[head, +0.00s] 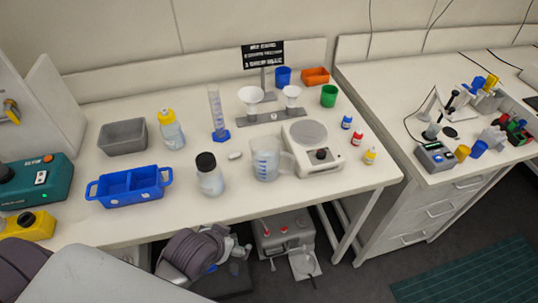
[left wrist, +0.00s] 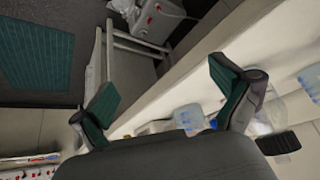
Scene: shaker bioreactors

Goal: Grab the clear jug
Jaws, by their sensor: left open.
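The clear jug (head: 266,160) stands upright on the white bench near its front edge. It has blue markings and a handle on its right side. In the left wrist view, a clear shape with blue marks, probably the jug (left wrist: 189,118), shows beyond the gap between the fingers, partly cut off by the gripper body. My left gripper (left wrist: 171,97) is open and empty, with its two green-padded fingers spread wide. In the head view, my left arm reaches in at the lower left, and its wrist is in front of and below the bench edge, apart from the jug. My right gripper is not seen.
A black-capped bottle (head: 209,174) stands left of the jug, and a balance (head: 317,160) stands close on its right. A small white piece (head: 235,155) lies between bottle and jug. A blue tray (head: 130,186) is further left. The bench front edge lies just before the jug.

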